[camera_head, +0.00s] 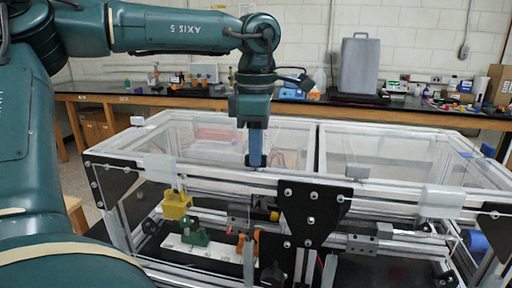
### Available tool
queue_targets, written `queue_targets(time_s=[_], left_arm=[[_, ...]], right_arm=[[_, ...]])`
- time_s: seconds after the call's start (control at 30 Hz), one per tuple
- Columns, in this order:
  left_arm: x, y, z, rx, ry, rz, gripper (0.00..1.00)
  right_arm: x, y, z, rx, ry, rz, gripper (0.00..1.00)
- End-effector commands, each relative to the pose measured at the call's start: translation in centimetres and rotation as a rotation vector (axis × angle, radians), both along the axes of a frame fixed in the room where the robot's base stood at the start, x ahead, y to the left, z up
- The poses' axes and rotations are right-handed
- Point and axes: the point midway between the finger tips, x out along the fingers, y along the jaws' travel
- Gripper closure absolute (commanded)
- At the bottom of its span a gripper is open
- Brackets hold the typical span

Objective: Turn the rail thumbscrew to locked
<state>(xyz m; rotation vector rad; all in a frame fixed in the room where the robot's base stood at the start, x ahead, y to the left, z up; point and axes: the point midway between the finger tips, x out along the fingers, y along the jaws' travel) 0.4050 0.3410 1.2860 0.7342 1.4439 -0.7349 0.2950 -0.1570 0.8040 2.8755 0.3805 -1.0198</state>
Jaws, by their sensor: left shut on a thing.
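My left arm comes in from the left, and my left gripper (255,161) points straight down at the top front rail (215,174) of the extrusion frame. Its blue fingers are shut on a small dark piece at the rail, which appears to be the rail thumbscrew (248,161). The fingers hide most of the thumbscrew, so I cannot tell how far it is turned. My right gripper is not in view.
The frame has clear panels and a black bracket plate (312,208) at front centre. Inside are a yellow block (176,204), a green part (193,234) and a grey block (363,244). A cluttered bench (150,99) with a grey case (358,66) stands behind.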

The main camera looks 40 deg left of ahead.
Motion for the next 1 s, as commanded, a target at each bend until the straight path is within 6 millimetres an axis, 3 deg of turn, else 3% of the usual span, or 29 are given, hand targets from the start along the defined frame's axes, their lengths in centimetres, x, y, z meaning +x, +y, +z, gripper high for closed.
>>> queue_targets(time_s=[0.33, 0.83, 0.87, 1.0], left_arm=[[0.08, 0.02, 0.13, 0.001, -0.004, -0.124, 1.00], [0.07, 0.02, 0.15, 0.001, -0.005, -0.143, 1.00], [0.07, 0.02, 0.15, 0.001, -0.005, -0.143, 0.88], [0.07, 0.01, 0.12, 0.001, -0.004, -0.142, 0.77]], right_arm=[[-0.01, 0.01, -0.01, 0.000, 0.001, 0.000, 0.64], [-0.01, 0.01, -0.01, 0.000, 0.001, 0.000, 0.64], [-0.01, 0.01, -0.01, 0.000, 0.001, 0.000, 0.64], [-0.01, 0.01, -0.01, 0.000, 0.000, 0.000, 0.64]])
